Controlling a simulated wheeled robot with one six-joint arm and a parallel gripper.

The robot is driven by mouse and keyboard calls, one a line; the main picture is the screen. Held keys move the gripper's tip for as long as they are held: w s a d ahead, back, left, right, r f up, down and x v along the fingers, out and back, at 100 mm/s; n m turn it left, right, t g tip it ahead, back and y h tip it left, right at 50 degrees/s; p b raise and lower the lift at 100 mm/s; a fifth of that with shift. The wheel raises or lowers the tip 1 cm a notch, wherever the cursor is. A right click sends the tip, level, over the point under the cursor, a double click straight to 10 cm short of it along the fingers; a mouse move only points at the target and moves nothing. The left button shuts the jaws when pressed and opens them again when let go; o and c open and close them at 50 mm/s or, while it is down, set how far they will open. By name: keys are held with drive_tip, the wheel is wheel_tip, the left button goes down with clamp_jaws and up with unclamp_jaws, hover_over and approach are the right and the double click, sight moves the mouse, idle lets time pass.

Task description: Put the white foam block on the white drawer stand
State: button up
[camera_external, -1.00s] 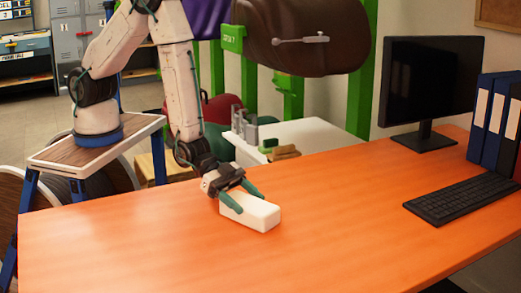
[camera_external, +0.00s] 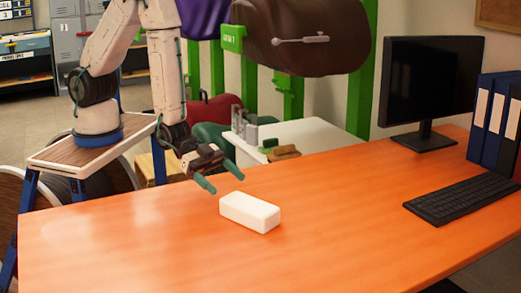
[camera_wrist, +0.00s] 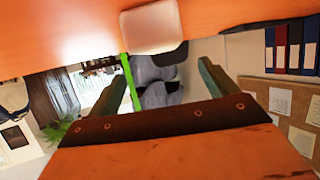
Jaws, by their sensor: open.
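The white foam block (camera_external: 250,212) lies flat on the orange table. It also shows in the wrist view (camera_wrist: 151,27) at the top, beyond my fingers. My gripper (camera_external: 222,178) is open and empty, above and to the left of the block in the external view, apart from it. The wrist view shows its two green fingers spread (camera_wrist: 160,85) with nothing between them. The white drawer stand (camera_external: 310,138) is behind the table's far edge, with its front partly hidden by the table.
Small grey and green items and a brown piece (camera_external: 284,152) sit on the stand's top. A monitor (camera_external: 432,85), a keyboard (camera_external: 462,198) and blue binders (camera_external: 495,120) occupy the table's right side. The orange table (camera_external: 130,245) is clear around the block.

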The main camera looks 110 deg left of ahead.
drive_tip(key=s+a+r+n+g+y, duration=0.1)
drive_tip(key=s+a+r+g+y, duration=0.15)
drive_tip(key=s+a+r, duration=0.45)
drive_tip(key=s+a+r+n+g+y, duration=0.25)
drive_tip(key=a+r, duration=0.25)
drive_tip(key=r, duration=0.4)
drive_tip(key=s+a+r+g, duration=0.3)
drive_tip(key=s+r, duration=0.2)
drive_tip(key=s, duration=0.5)
drive_tip(key=shift+s+r, duration=0.4)
drive_tip(key=shift+o, duration=0.4)
drive_tip(key=s+a+r+n+g, duration=0.1)
drive_tip(key=s+r+g, duration=0.2)
drive_tip(key=s, duration=1)
drive_tip(key=shift+r, duration=0.75)
drive_tip(key=shift+w, duration=0.1)
